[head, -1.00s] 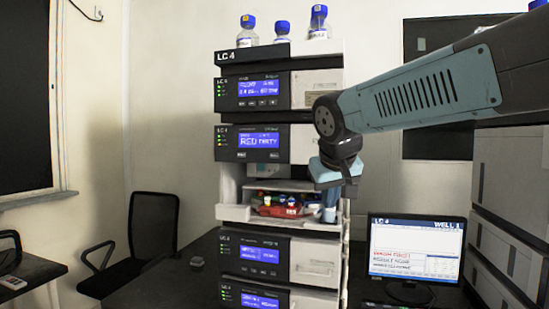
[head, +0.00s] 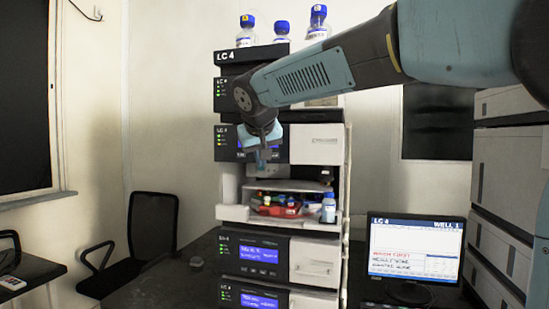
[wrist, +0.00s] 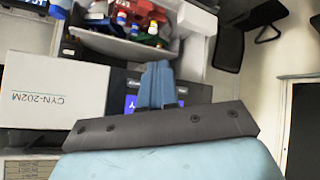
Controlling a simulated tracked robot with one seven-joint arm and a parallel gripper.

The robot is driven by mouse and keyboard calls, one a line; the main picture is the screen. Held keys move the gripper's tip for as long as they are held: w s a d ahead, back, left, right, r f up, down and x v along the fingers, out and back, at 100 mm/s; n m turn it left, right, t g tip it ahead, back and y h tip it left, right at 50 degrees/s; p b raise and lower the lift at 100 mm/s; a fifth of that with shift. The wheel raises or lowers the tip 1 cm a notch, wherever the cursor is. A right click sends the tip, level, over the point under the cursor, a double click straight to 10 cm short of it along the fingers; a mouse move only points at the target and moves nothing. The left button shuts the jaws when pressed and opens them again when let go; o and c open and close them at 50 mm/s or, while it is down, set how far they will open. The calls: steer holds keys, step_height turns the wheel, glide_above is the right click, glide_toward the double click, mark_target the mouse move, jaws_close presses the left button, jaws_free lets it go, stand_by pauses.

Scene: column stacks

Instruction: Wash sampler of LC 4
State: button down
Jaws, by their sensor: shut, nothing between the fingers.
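The LC 4 stack (head: 236,57) stands in the middle of the head view, with several modules one above another. Its sampler bay (head: 232,213) is open and holds a red tray (head: 278,210) with several small vials. A clear bottle with a blue cap (head: 328,210) stands at the bay's right side. My gripper (head: 262,163) is shut and empty, pointing down in front of the module with the partly hidden blue display, above and left of the red tray. In the wrist view its fingers (wrist: 157,85) are together, and the red tray (wrist: 140,14) shows beyond them.
Blue-capped bottles (head: 281,29) stand on top of the stack. A monitor (head: 415,250) headed "LC 4" and "WELL 1" stands at the right, with a red line of text. Grey cabinets (head: 512,165) stand at the far right. A chair (head: 152,230) is at the left.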

steer(key=w+d, duration=0.3)
steer(key=w, duration=0.5)
steer(key=shift+w, duration=0.2)
stand_by(2.1)
steer(key=shift+w+d, duration=0.1)
steer(key=shift+w, duration=0.2)
steer(key=shift+w+d, duration=0.15)
steer(key=shift+w, duration=0.2)
stand_by(0.8)
stand_by(0.4)
steer(key=shift+s+a, duration=0.25)
steer(key=shift+s, duration=0.55)
steer(key=shift+s+a, duration=0.3)
steer(key=shift+s, duration=0.5)
steer(key=shift+s+a, duration=0.25)
steer(key=shift+s, duration=0.5)
steer(key=shift+s+a, duration=0.3)
steer(key=shift+s, duration=0.5)
